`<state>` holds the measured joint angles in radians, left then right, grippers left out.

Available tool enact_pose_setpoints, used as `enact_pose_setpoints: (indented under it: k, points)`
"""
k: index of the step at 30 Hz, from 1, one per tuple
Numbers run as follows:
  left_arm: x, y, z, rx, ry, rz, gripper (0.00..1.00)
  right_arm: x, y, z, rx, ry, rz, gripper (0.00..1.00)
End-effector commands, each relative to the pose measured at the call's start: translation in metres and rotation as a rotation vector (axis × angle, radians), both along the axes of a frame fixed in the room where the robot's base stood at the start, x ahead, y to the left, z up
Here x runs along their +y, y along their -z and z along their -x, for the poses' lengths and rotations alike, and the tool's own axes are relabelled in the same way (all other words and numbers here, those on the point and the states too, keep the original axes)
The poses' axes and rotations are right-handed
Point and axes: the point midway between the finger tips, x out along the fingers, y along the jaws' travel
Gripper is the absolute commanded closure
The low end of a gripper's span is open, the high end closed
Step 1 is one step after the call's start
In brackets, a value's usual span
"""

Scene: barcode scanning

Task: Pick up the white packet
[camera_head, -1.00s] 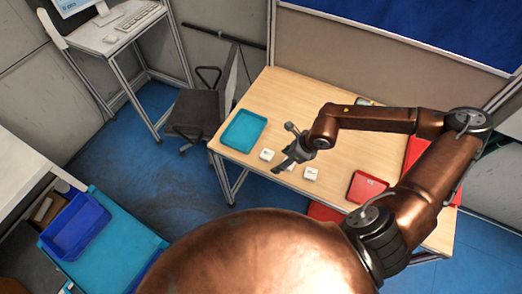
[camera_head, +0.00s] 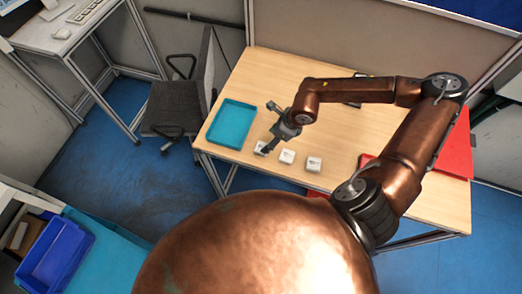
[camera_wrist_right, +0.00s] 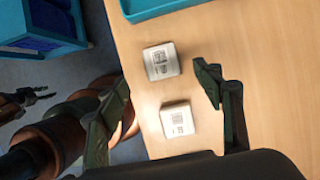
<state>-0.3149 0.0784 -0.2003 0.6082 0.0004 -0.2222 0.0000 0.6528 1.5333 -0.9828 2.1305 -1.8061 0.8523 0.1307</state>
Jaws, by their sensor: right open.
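Three small white packets with dark print lie in a row near the table's front edge in the head view: left packet (camera_head: 260,148), middle packet (camera_head: 287,157), right packet (camera_head: 313,164). My right gripper (camera_head: 272,130) is open and empty above the left end of the row; one finger partly covers the left packet. In the wrist view, two packets, one farther (camera_wrist_right: 161,61) and one nearer (camera_wrist_right: 177,119), show between the spread fingers of the right gripper (camera_wrist_right: 162,76). A dark gripper-like part, apparently my left gripper (camera_wrist_right: 25,98), shows at the left edge, its jaws unclear.
A teal tray (camera_head: 230,123) stands left of the packets on the wooden table (camera_head: 335,125). Red items (camera_head: 458,145) lie at the table's right, partly behind my arm. A chair (camera_head: 172,106) stands left of the table. A blue bin (camera_head: 57,250) is at lower left.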

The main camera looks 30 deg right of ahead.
Motion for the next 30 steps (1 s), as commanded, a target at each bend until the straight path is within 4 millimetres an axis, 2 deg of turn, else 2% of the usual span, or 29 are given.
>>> enact_pose_setpoints:
  k: [2, 6, 10, 14, 21, 30]
  points:
    - [0.0, 0.007, -0.008, -0.01, 0.002, 0.0, 0.6, 0.001, 0.01, -0.001, 0.002, -0.001, -0.001, 0.39]
    - [-0.001, 0.003, -0.028, -0.035, 0.007, 0.002, 0.6, 0.004, 0.02, -0.005, 0.001, 0.0, -0.002, 0.39]
    - [-0.002, -0.001, -0.037, -0.048, 0.008, 0.002, 0.6, 0.007, 0.031, -0.008, 0.001, 0.0, -0.002, 0.39]
    - [-0.001, -0.007, -0.036, -0.046, 0.008, 0.002, 0.6, 0.009, 0.045, -0.011, 0.002, 0.001, -0.001, 0.39]
    - [0.001, -0.012, -0.019, -0.025, 0.004, -0.001, 0.6, 0.014, 0.075, -0.02, 0.001, 0.004, -0.001, 0.39]
    - [0.002, -0.012, -0.018, -0.023, 0.004, -0.001, 0.6, 0.014, 0.08, -0.021, 0.001, 0.004, 0.0, 0.4]
